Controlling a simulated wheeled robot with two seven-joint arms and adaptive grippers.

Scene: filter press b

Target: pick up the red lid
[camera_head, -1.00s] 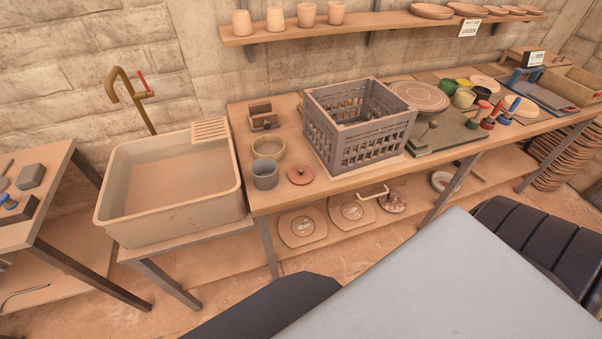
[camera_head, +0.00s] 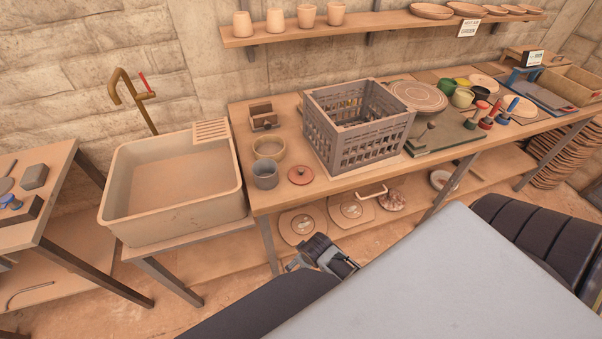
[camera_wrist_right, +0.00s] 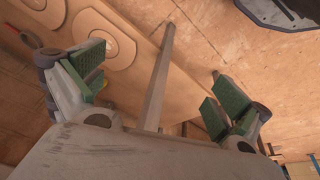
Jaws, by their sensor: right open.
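The red lid (camera_head: 301,175) is a small round disc with a knob. It lies flat on the worktable (camera_head: 335,186) near its front edge, right of a grey cup (camera_head: 265,174) and left of the grey crate. My left gripper (camera_head: 297,262) shows at the end of the left arm, low in front of the table and apart from the lid; its fingers are too small and partly hidden to read. My right gripper (camera_wrist_right: 158,92) is open and empty in the right wrist view, with green pads spread wide. It is not visible in the head view.
A grey slatted crate (camera_head: 358,125) stands behind the lid. A tan bowl (camera_head: 268,148) sits behind the cup. A sink (camera_head: 172,185) is at the left. Round boards (camera_head: 302,224) lie on the lower shelf. A table leg (camera_wrist_right: 160,80) runs between my right fingers.

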